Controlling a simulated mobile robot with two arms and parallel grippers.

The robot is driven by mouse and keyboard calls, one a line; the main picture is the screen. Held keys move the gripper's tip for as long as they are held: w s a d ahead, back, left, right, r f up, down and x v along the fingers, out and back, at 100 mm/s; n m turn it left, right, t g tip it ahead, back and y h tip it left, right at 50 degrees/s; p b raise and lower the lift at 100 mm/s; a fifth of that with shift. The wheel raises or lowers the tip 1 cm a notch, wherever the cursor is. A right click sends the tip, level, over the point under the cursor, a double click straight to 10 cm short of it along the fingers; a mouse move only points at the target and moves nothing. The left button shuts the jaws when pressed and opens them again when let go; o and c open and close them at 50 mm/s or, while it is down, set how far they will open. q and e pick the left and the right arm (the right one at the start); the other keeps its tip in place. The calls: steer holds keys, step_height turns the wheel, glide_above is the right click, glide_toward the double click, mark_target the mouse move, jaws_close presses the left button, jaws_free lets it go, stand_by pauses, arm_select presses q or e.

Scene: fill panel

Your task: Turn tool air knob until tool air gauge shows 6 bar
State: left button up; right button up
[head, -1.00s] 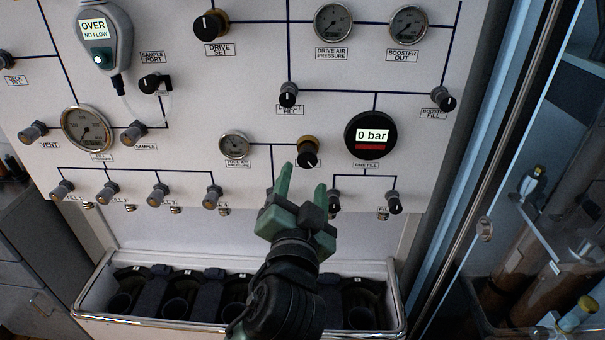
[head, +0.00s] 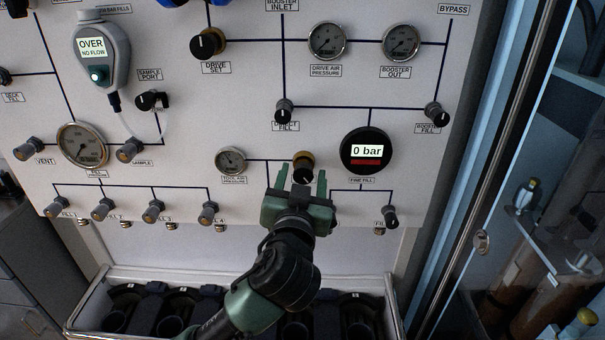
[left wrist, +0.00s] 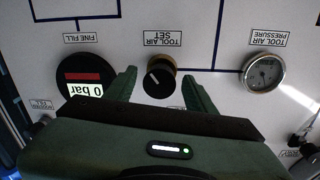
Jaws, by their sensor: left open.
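The tool air knob (head: 302,167) is a black knob with a brass-coloured collar, low on the white panel. In the left wrist view the knob (left wrist: 159,78) sits under the label TOOL AIR SET, which appears upside down. The tool air gauge (head: 231,161) is a small round dial left of the knob; it also shows in the left wrist view (left wrist: 263,73). Its needle is too small to read. My left gripper (head: 299,182) is open with green fingers, just below the knob in the head view. Its fingers (left wrist: 160,85) point at the panel on either side of the knob, with gaps showing. My right gripper is out of view.
The fine fill display (head: 369,151) reads 0 bar, right of the knob. Several small valves line the panel's lower edge. A bin with a metal rim (head: 75,311) stands below. A glass door is at the right.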

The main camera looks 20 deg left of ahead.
arm_select(q)
jaws_close()
steer(key=n+b, duration=0.2)
steer(key=shift+f+b, duration=0.25)
steer(key=shift+b, duration=0.15)
steer(key=shift+n+b, duration=0.6)
steer(key=shift+n, duration=0.5)
steer(key=shift+r+n, duration=0.25)
steer(key=shift+n, duration=0.35)
jaws_free()
steer(key=shift+a, duration=0.1)
